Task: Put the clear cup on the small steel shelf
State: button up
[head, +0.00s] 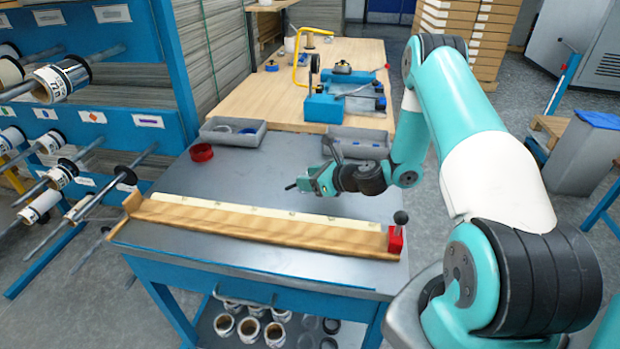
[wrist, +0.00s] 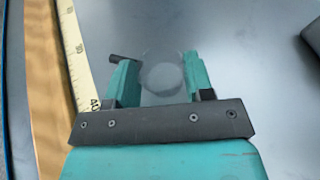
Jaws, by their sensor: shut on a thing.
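The clear cup (wrist: 162,76) shows in the wrist view as a faint, see-through round shape between the two teal fingers of my gripper (wrist: 158,68). The fingers are shut on it, and the grey tabletop shows through it. In the head view my gripper (head: 308,181) is low over the grey worktable (head: 255,180), behind the ruler strip. The cup cannot be made out there. A short dark rod (wrist: 122,58) sticks out by the left finger. I cannot pick out the small steel shelf for sure in either view.
A brown-covered bar with a ruler (head: 260,225) and a red knob block (head: 395,240) cross the table's front. A blue roll rack (head: 150,130) stands left. The tabletop's middle is clear.

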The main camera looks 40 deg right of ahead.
jog(key=shift+f, duration=0.1)
jog(key=o, duration=1)
